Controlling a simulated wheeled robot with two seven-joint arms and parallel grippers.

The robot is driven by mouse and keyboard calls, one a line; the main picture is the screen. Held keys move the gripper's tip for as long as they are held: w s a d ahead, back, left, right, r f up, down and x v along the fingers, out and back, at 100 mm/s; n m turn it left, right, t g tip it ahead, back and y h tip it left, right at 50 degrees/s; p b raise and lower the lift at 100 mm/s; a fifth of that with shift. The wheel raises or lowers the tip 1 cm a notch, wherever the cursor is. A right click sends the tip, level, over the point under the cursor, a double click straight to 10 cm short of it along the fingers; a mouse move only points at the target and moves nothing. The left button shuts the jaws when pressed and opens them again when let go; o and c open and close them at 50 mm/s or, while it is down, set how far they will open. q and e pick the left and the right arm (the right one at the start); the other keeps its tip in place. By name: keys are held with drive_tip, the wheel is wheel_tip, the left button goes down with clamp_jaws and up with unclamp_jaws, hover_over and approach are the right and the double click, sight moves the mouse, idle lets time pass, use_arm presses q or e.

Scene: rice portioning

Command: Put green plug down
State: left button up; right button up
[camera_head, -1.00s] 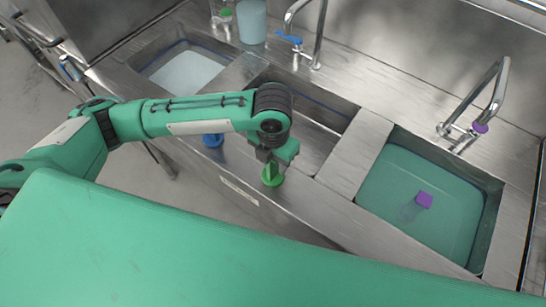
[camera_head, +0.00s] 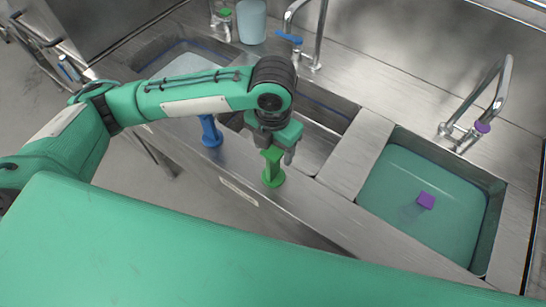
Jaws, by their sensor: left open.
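The green plug (camera_head: 272,172) stands upright on the steel front ledge of the sink counter, in front of the middle basin. My left gripper (camera_head: 270,152) is just above and behind it, with its fingers open and apart around or beside the plug's top; the exact contact is hard to tell. My right gripper is not in view.
A blue plug (camera_head: 210,131) stands on the ledge to the left. A purple plug (camera_head: 426,200) is in the water-filled right basin (camera_head: 400,220). Taps stand behind the basins, with blue (camera_head: 289,38) and purple (camera_head: 482,128) handles. A light-blue container (camera_head: 251,22) stands at the back.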

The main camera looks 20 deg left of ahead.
use_arm(q)
wheel_tip(320, 180, up, 7)
drive_tip(key=shift+f+b, duration=0.2)
drive_tip(key=shift+b, duration=0.2)
drive_tip(key=shift+f, duration=0.1)
